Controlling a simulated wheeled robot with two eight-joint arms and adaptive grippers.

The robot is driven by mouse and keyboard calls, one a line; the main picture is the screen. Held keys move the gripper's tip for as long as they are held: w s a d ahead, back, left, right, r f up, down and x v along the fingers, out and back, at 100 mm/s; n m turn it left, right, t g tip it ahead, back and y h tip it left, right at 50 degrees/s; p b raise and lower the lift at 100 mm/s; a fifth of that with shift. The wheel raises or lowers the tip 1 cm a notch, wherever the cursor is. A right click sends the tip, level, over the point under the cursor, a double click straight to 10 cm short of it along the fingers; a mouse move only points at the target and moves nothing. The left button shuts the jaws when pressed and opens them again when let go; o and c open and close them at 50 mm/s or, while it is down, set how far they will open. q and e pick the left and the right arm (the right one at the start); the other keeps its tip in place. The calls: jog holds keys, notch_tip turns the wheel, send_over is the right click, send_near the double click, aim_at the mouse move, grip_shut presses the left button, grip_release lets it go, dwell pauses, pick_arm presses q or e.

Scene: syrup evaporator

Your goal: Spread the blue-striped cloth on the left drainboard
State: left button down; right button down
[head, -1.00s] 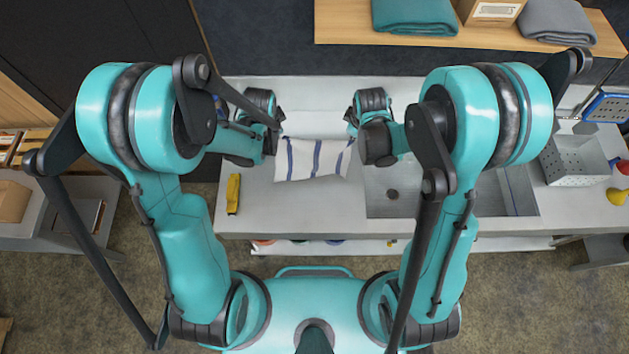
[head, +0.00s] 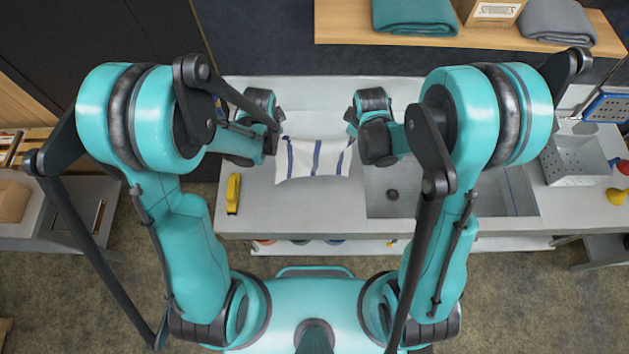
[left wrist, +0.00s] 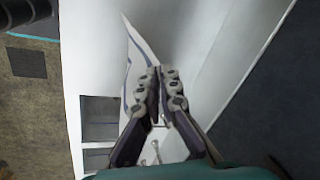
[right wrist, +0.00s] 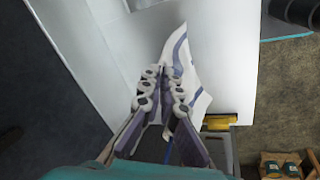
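The white cloth with blue stripes (head: 316,157) is stretched between my two grippers over the left drainboard (head: 265,208), its near edge hanging loose. My left gripper (head: 272,138) is at its left far corner; in the left wrist view the fingers (left wrist: 164,82) are close together with the cloth (left wrist: 136,72) between and beside them. My right gripper (head: 356,128) is at its right far corner; in the right wrist view the fingers (right wrist: 163,82) pinch the cloth's edge (right wrist: 184,62). In the head view the fingertips are mostly hidden by my wrists.
A yellow object (head: 233,194) lies at the drainboard's left end. The sink basin (head: 395,203) is right of the cloth, and a perforated grey bin (head: 573,160) stands farther right. A shelf (head: 345,28) with folded towels and a box runs along the back.

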pick_arm(q)
jog(key=shift+w, duration=0.1)
pick_arm(e)
jog(key=shift+w, duration=0.1)
dwell(0.7)
